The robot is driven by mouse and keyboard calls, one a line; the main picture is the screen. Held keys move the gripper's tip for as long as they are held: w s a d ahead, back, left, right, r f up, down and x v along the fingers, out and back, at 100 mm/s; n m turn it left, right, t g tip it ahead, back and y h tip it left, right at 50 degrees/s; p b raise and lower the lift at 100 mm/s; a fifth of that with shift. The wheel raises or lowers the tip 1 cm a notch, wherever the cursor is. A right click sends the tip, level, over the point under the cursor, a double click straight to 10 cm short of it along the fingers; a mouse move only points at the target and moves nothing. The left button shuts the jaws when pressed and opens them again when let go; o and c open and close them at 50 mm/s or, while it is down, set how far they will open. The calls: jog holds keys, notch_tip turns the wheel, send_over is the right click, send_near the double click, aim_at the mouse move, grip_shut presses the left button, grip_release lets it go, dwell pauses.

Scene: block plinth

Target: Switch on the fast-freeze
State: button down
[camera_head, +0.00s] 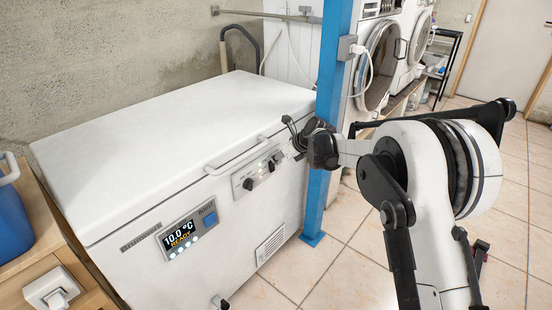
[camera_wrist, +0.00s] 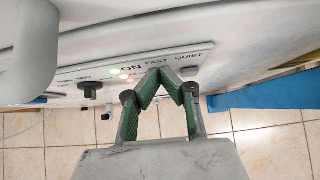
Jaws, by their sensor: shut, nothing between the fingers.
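The white chest freezer (camera_head: 170,150) stands against the wall with its lid closed. Its control panel (camera_head: 256,172) is on the front, near the right end. In the wrist view the panel (camera_wrist: 66,76) carries the labels ON, FAST and QUIET, with small lit lamps (camera_wrist: 124,72) near ON. My gripper (camera_head: 292,134) is at the panel's right end. In the wrist view my gripper (camera_wrist: 160,73) is shut and empty, its fingertips just below FAST. They hide whatever control is there; I cannot tell whether they touch it.
A display (camera_head: 185,234) on the freezer reads 10.0 °C, READY. The freezer's handle (camera_head: 236,156) juts out above the panel. A blue post (camera_head: 322,150) stands close to the right of the freezer. Tiled floor (camera_head: 345,270) is clear in front.

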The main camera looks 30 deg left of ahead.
jog(key=p+v, duration=0.2)
jog(key=v, duration=1.1)
jog(key=shift+p, duration=0.4)
jog(key=shift+d, duration=0.1)
jog(key=s+d+r+n+t+h+p, duration=0.1)
jog(key=s+d+r+n+p, duration=0.15)
jog(key=d+r, duration=0.65)
jog(key=s+d+r+n+t+h+p, duration=0.1)
jog(key=s+d+r+n+t, duration=0.2)
jog(key=d, duration=1)
jog(key=s+d+r+n+h+p, duration=0.1)
jog(key=s+d+r+n+h, duration=0.15)
jog(key=d+r, duration=0.7)
jog(key=s+d+f+n+t+h+p, duration=0.1)
jog(key=s+d+n+h+p, duration=0.3)
jog(key=s+d+n, duration=0.7)
jog(key=shift+s+d+f+t+p, duration=0.25)
jog(key=shift+s+d+t+p, duration=0.3)
jog(key=shift+s+d, duration=6.6)
